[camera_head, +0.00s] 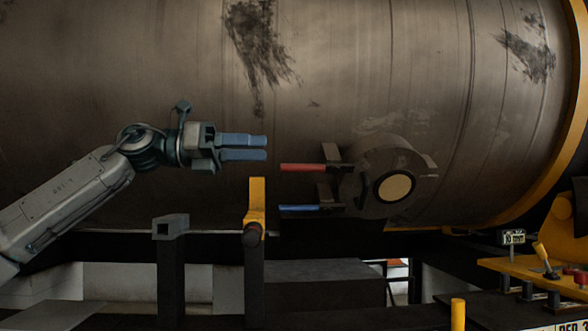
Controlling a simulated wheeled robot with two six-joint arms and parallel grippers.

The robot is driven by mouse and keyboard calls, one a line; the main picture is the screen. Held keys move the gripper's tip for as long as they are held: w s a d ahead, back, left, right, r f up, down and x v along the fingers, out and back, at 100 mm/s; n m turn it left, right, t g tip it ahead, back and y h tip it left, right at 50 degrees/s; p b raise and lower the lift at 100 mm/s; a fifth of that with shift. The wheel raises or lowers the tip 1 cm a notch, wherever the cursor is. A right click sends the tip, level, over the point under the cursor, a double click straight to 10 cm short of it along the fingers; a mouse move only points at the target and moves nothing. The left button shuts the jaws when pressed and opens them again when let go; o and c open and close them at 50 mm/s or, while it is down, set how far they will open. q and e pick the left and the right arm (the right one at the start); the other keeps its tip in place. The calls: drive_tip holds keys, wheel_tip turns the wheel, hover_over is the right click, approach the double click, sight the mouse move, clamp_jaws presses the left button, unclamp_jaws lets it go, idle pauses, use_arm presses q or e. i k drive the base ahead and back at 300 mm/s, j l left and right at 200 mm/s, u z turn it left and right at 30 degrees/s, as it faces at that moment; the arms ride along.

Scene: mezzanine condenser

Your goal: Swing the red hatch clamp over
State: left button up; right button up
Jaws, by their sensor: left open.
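The red hatch clamp (303,167) is a short red bar that points left from the dark bracket beside the round hatch (394,186) on the tank. A similar blue bar (303,208) lies below it, also pointing left. My left gripper (266,148) has blue fingers that point right. It is open and empty, and appears a little up and left of the red bar's free end, apart from it in the picture. How far it is from the clamp in depth I cannot tell. My right gripper is not in view.
A large stained metal tank (180,70) fills the background. A yellow-topped post (257,195) stands below my left gripper, with a dark square-topped post (170,227) to its left. An orange control panel (540,268) with a lever is at the lower right.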

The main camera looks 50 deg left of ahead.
sight(334, 168)
drive_tip(key=i+j, duration=0.2)
drive_tip(key=j, duration=0.15)
drive_tip(key=i+j, duration=0.2)
drive_tip(key=j, duration=0.15)
drive_tip(key=i+j, duration=0.35)
drive_tip(key=j, duration=0.3)
